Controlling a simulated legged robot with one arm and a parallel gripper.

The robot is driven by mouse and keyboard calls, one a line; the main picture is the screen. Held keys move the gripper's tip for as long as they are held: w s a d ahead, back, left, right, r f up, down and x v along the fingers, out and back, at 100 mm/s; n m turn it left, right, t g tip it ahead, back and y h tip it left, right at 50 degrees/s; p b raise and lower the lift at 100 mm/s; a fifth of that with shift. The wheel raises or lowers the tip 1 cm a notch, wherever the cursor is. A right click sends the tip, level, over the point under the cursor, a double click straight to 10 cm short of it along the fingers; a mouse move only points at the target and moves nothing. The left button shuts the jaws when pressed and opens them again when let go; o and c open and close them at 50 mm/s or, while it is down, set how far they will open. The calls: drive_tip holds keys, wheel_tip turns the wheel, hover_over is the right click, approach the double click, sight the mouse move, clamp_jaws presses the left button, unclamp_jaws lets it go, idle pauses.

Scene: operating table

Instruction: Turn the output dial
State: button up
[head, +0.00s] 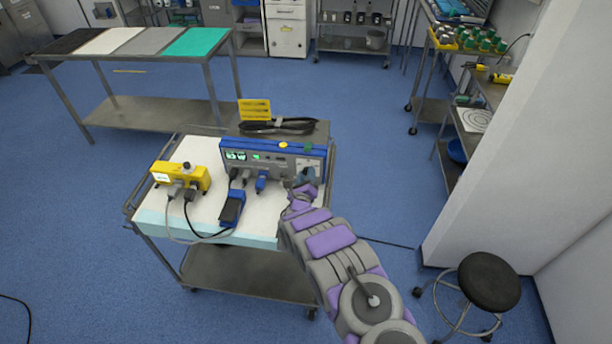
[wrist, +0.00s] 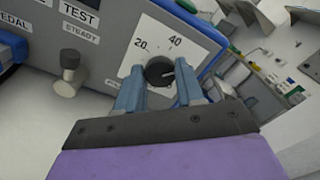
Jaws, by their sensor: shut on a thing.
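The output dial (wrist: 159,71) is a round black knob with a light pointer mark, on a white scale plate marked 20 and 40 in the wrist view. It sits on the right part of the front panel of a blue and grey unit (head: 234,148). My gripper (wrist: 158,90) is at the dial, with one blue finger on each side of it, shut on it. In the head view my gripper (head: 304,178) reaches the right end of the front panel and hides the dial there.
The unit stands on a wheeled cart (head: 150,218). A yellow box (head: 181,176) with cables and a blue pedal (head: 232,208) are left of my arm. In the wrist view a metal toggle (wrist: 69,70) sits beside the scale plate. A black stool (head: 488,282) stands right.

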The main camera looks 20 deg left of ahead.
drive_tip(key=shift+s+f+m+b, duration=0.1)
drive_tip(key=shift+f+m+b, duration=0.2)
drive_tip(key=shift+m+b, duration=0.7)
drive_tip(key=m+b, duration=0.3)
drive_tip(key=m, duration=0.1)
drive_tip(key=shift+r+m+b, duration=0.1)
drive_tip(key=shift+m+b, duration=0.2)
drive_tip(key=shift+b, duration=0.05)
drive_tip(key=o, duration=0.8)
drive_tip(key=shift+a, duration=0.1)
drive_tip(key=shift+o, duration=1.2)
drive_tip(key=shift+r, duration=0.1)
